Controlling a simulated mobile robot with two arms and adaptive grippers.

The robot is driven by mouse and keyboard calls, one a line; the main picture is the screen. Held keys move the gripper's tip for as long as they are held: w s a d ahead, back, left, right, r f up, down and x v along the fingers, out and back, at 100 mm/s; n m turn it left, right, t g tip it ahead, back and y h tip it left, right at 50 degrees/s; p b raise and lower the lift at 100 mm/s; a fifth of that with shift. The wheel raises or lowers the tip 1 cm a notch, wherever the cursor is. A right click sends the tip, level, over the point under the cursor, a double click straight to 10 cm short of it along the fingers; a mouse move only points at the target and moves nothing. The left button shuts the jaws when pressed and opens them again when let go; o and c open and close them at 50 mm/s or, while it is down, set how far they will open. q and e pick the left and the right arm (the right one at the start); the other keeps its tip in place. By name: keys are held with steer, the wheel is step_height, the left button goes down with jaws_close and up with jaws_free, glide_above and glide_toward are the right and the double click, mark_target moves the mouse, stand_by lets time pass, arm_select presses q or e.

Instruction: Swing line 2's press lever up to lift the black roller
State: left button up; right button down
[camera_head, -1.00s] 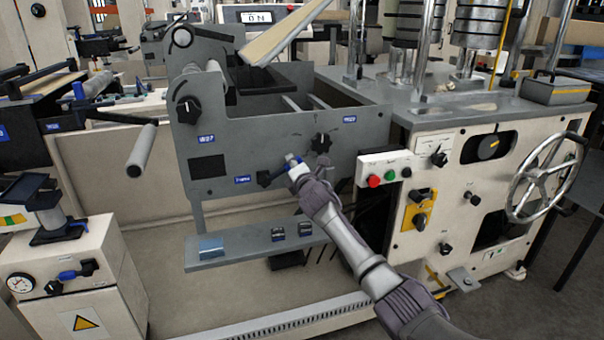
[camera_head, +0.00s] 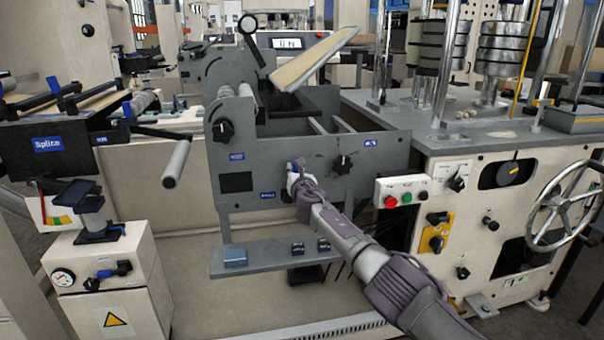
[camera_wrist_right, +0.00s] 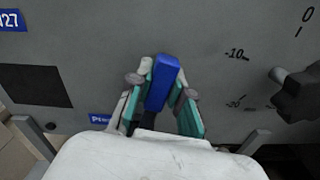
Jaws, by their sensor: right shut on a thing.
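On the grey side plate (camera_head: 310,145), the press lever shows as an upright blue handle (camera_wrist_right: 163,82) in the right wrist view. My right gripper (camera_head: 294,178) is shut on this lever; its teal-padded fingers lie on both sides of the handle. In the head view the fingers hide most of the lever, just above a blue label (camera_head: 268,195). At the top of the frame a dark arm ends in a black round piece with a pale face (camera_head: 248,25), pointing up. I cannot tell whether this is the black roller. My left gripper is not in view.
Right of the gripper are a black knob (camera_head: 342,163) and a box with red and green buttons (camera_head: 402,191). A grey shelf (camera_head: 278,256) juts out below. A crank handle (camera_head: 176,164) sticks out at the left, and a handwheel (camera_head: 568,205) at the right.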

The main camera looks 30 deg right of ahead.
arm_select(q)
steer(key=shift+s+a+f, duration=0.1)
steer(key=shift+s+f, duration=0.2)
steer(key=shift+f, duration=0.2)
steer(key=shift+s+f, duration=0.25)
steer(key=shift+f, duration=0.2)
arm_select(e)
steer(key=shift+w+a+n, duration=0.15)
steer(key=shift+a+n, duration=0.4)
steer(key=shift+n, duration=0.15)
steer(key=c, duration=1)
jaws_free()
steer(key=shift+a, duration=0.1)
steer(key=shift+c, duration=0.2)
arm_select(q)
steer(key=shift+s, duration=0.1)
arm_select(e)
steer(key=v, duration=1.2)
steer(key=shift+f, duration=0.1)
